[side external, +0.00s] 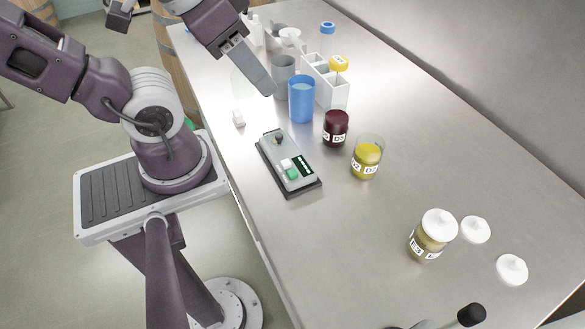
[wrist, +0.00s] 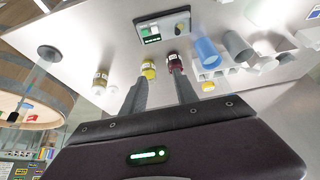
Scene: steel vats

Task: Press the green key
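The green key (side external: 292,174) is on the front part of a grey control box (side external: 270,151) lying on the steel table. A white key (side external: 286,164) sits beside it, with a lit green display (side external: 303,166) to the right and a dark knob (side external: 278,137) at the far end.
Blue cup (side external: 301,100), grey cup (side external: 284,76) and white rack (side external: 326,82) stand beyond the box. Dark red jar (side external: 335,128) and yellow jar (side external: 367,158) stand to its right. A lidded jar (side external: 433,235) is nearer. The table in front of the box is clear.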

